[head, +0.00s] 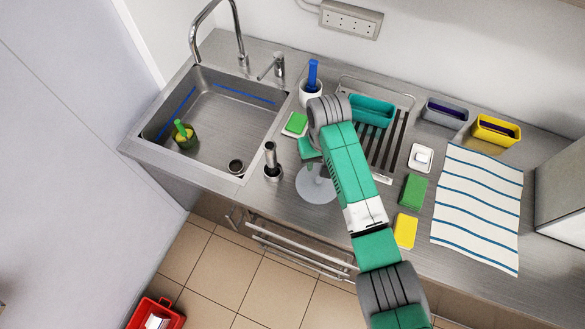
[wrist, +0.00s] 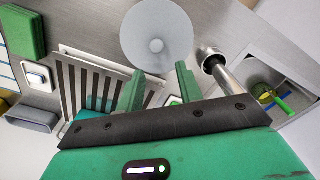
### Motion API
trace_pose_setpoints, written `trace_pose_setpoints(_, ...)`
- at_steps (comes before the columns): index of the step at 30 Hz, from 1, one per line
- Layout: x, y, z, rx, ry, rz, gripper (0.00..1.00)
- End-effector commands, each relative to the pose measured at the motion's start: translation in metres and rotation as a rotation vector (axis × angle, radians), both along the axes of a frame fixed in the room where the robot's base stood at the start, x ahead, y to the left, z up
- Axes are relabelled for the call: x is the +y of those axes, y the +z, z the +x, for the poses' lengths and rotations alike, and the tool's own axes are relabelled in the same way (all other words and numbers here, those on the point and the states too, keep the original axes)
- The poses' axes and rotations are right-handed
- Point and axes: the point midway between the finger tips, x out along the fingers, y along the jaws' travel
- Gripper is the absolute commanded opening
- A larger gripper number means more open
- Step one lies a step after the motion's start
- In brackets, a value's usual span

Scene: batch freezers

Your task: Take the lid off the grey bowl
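A round pale grey lid (head: 315,186) lies on the counter in front of the drying rack, partly hidden by my arm in the head view. In the wrist view the lid (wrist: 160,22) shows from above, with a small round knob (wrist: 156,45) at its middle. The bowl's body is hidden beneath it. My gripper (wrist: 159,84) is open and empty in the wrist view, its two green fingers spread apart on the near side of the lid. In the head view my gripper (head: 309,162) is above the lid, mostly covered by my arm.
A metal holder with a dark-topped handle (head: 271,165) stands close left of the lid. The sink (head: 225,110) is further left. Behind are a ribbed rack (head: 387,150) and teal tub (head: 371,112). Green (head: 413,191) and yellow (head: 405,231) sponges and a striped towel (head: 478,205) lie right.

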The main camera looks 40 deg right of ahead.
Motion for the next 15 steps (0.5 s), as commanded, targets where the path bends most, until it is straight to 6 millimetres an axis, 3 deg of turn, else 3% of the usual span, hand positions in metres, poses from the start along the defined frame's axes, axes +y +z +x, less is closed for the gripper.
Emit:
trace_pose_setpoints(5,-0.002,-0.006,-0.005,0.017,-0.007,0.006,0.36)
trace_pose_setpoints(15,0.0,-0.038,-0.004,0.015,-0.006,0.005,0.36)
